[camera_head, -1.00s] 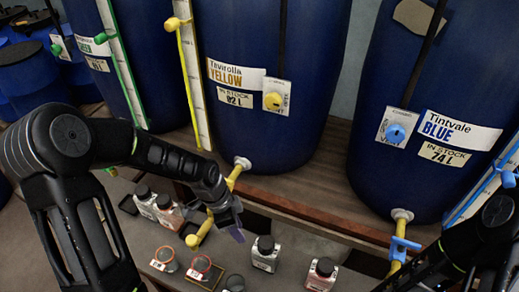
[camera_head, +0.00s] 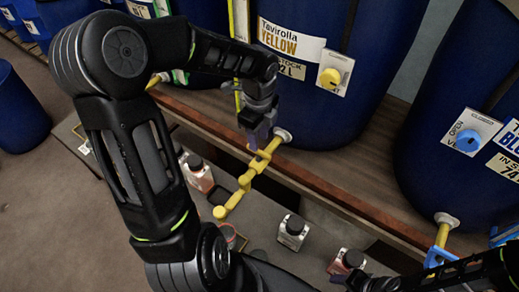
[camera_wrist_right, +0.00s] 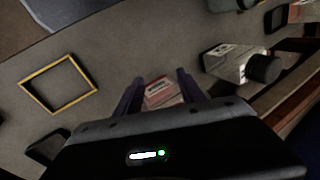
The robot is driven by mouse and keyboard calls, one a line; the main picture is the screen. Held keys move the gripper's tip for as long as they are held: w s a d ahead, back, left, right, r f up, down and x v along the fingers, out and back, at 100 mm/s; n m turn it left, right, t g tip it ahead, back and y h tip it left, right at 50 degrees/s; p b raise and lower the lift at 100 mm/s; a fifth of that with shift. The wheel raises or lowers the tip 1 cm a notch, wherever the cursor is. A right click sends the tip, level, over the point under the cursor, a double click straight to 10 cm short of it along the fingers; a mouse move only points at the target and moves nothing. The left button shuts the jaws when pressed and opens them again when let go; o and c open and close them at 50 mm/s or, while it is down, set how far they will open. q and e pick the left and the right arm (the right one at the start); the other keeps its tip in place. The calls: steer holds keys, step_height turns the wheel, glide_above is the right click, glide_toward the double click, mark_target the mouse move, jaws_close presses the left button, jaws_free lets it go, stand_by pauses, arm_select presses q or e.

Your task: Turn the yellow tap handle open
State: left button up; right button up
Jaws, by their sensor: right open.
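The yellow tap (camera_head: 245,181) runs from a white fitting at the base of the blue barrel labelled Tavirolla YELLOW (camera_head: 300,112). A yellow crosspiece (camera_head: 258,163) shows on it near the barrel. My left gripper (camera_head: 259,133) is just above and beside that crosspiece, its purple fingers pointing down. I cannot tell whether they touch it or how far apart they are. A round yellow knob (camera_head: 330,78) sits on a white plate on the barrel, away from my gripper. My right gripper (camera_wrist_right: 158,86) is open, with a red-and-white labelled item (camera_wrist_right: 162,93) showing between its fingers.
Small black-capped bottles (camera_head: 293,232) stand on the grey lower surface near the tap. The blue tap (camera_head: 442,235) is at the right. A wooden ledge (camera_head: 330,185) runs under the barrels. The right wrist view shows a yellow square frame (camera_wrist_right: 58,85) lying flat.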

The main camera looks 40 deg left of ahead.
mark_target(259, 151)
arm_select(q)
step_height(259, 151, down, 7)
steer(key=shift+r, duration=0.2)
jaws_close()
stand_by(0.4)
